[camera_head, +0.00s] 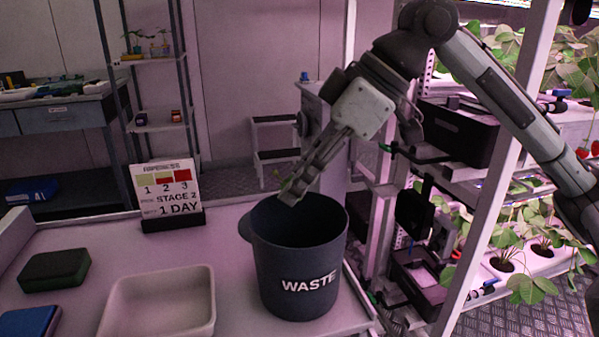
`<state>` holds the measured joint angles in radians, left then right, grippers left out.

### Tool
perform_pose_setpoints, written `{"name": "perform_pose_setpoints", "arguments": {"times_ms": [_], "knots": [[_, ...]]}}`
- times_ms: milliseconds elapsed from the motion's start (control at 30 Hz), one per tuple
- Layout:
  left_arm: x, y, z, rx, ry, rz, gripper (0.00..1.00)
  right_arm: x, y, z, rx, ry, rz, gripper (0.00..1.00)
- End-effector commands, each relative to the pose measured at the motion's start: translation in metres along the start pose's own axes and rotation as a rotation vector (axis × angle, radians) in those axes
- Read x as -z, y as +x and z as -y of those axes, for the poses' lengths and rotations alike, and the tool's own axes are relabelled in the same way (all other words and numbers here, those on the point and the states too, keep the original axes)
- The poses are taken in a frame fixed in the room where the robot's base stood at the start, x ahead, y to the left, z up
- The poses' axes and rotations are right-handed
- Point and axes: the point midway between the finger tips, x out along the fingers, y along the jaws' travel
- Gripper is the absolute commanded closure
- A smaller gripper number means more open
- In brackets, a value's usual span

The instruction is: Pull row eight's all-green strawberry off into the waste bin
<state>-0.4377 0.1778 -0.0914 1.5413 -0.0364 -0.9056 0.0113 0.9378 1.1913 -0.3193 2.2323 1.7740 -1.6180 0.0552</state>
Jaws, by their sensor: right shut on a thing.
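The dark waste bin (301,254), lettered WASTE, stands on the bench in the middle of the view, its open mouth upward. My right gripper (289,193) points down and left at the bin's far rim, over or just behind the mouth. It is shut on a small green strawberry (284,184), which shows only as a bit of green by the fingertips; the fingers hide most of it. The inside of the bin is dark. The rack rows (520,250) with strawberry plants are at the right. My left gripper is not in view.
A beige tray (205,318) lies on the bench left of the bin. A ripeness sign (167,190) stands behind it. A dark green block (54,269) and a blue item (28,322) lie at the left. The rack's upright (490,200) is close to my right arm.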

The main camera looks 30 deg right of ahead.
Motion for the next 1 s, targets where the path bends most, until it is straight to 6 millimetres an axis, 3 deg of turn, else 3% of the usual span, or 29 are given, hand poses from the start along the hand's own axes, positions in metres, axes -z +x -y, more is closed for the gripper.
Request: {"name": "perform_pose_setpoints", "arguments": {"times_ms": [300, 333, 500, 733, 1000], "knots": [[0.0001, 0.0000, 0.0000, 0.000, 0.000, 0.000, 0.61, 0.0002, -0.0001, 0.0000, 0.000, 0.000, 0.000, 0.87], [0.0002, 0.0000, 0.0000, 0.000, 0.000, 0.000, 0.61, 0.0002, -0.0001, 0.0000, 0.000, 0.000, 0.000, 0.77], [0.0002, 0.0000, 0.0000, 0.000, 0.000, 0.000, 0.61, 0.0002, -0.0001, 0.0000, 0.000, 0.000, 0.000, 0.56], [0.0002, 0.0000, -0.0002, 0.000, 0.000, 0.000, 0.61, 0.0002, -0.0001, 0.0001, 0.000, 0.000, 0.000, 0.54], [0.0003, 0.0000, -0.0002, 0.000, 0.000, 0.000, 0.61, 0.0002, -0.0001, 0.0001, 0.000, 0.000, 0.000, 0.20]]}}
